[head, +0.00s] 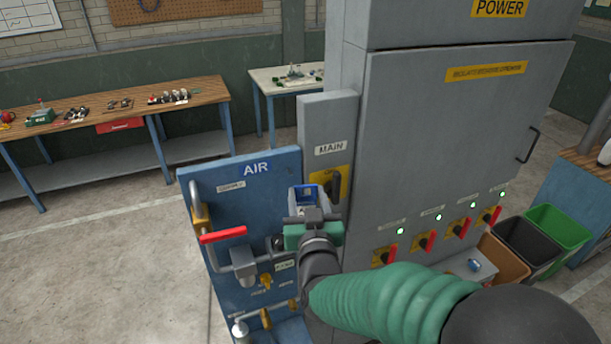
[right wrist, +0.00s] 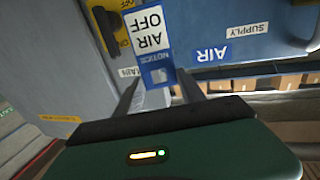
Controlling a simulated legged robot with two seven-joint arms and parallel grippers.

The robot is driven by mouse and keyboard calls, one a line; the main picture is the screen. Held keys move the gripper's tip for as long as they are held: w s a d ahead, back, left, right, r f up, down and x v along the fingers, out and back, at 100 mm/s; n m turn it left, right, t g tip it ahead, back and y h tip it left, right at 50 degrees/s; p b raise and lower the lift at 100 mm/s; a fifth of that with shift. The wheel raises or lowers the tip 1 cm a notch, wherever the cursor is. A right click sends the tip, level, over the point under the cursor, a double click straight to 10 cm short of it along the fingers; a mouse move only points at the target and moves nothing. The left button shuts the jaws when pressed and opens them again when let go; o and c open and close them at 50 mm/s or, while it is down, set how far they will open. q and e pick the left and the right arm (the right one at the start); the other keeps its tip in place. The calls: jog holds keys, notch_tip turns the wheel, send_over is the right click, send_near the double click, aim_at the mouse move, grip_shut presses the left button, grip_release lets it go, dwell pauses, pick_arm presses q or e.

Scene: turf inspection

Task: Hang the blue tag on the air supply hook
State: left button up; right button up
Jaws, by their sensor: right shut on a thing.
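The tag (right wrist: 152,38), white with "AIR OFF" and a blue "NOTICE" band, is held between the fingers of my right gripper (right wrist: 158,98). In the head view the blue-edged tag (head: 304,193) shows just beyond my right gripper (head: 312,214), in front of the right part of the blue AIR panel (head: 290,165). The panel also shows in the right wrist view (right wrist: 270,60), with its SUPPLY label (right wrist: 247,31) right of the tag. I cannot make out the air supply hook in either view. My left gripper is not in view.
A red lever (head: 223,235) and grey pipework (head: 197,205) stick out from the panel's left side. The yellow MAIN switch (head: 335,186) and grey POWER cabinet (head: 430,140) stand close on the right. Bins (head: 558,230) stand at the far right; floor is clear at left.

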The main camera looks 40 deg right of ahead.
aim_at(296, 193)
jog(key=shift+w+d+f, duration=0.2)
jog(key=shift+d, duration=0.05)
jog(key=shift+w, duration=0.15)
jog(key=w, duration=0.3)
jog(key=shift+w+a, duration=0.1)
jog(key=shift+a, duration=0.3)
jog(key=shift+w+d, duration=0.1)
jog(key=shift+w, duration=0.15)
jog(key=w, duration=0.2)
jog(key=w+d, duration=0.1)
jog(key=w+f+b, duration=0.1)
jog(key=w, duration=0.1)
jog(key=shift+w+d+f, duration=0.1)
jog(key=shift+w+d, duration=0.2)
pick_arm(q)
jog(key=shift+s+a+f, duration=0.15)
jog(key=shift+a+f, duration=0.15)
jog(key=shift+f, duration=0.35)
pick_arm(e)
jog(key=shift+d, duration=0.15)
